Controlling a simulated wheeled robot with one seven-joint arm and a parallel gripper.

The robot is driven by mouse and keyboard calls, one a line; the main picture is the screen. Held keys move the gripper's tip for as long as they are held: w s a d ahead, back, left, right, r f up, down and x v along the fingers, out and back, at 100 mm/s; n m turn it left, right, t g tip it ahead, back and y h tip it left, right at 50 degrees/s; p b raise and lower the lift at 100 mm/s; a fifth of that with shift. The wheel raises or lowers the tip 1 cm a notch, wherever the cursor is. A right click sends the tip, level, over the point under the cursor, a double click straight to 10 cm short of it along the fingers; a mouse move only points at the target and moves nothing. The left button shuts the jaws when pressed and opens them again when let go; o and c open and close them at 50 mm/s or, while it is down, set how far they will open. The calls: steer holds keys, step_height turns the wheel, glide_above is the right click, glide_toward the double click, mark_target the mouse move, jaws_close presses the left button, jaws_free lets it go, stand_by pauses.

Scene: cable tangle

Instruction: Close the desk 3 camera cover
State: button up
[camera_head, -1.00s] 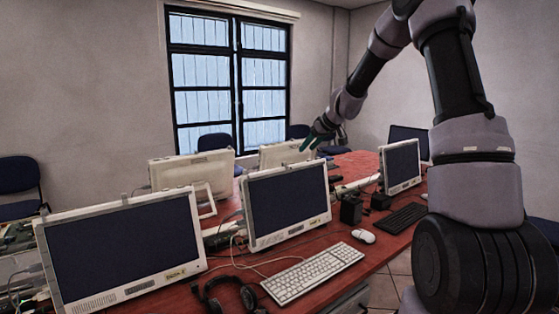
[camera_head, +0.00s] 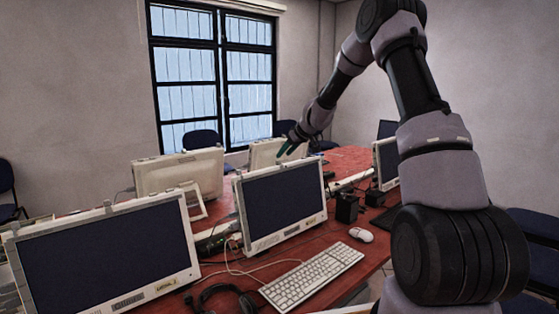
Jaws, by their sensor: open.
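My gripper (camera_head: 287,149), with teal fingertips, is open and empty. It hangs just above the top edge of the middle white-framed monitor (camera_head: 282,205), pointing down and left. I cannot tell whether it touches the monitor. A small raised piece that may be a camera cover sits on the top edge of the left monitor (camera_head: 105,255). The camera cover on the middle monitor is too small to make out, and whether it is open or shut does not show. No desk numbers are readable.
A keyboard (camera_head: 312,277), a mouse (camera_head: 361,235) and a headset (camera_head: 226,300) lie on the red desk (camera_head: 372,262). Two monitors face away behind, one at the back left (camera_head: 178,174) and one near my gripper (camera_head: 262,154). Another monitor (camera_head: 388,165) stands right, partly behind my arm. Black boxes (camera_head: 347,207) stand between.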

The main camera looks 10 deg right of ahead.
mark_target(280, 163)
steer(key=x, duration=0.5)
steer(key=shift+w+a+f, duration=0.1)
steer(key=shift+f, duration=0.05)
jaws_close()
stand_by(1.3)
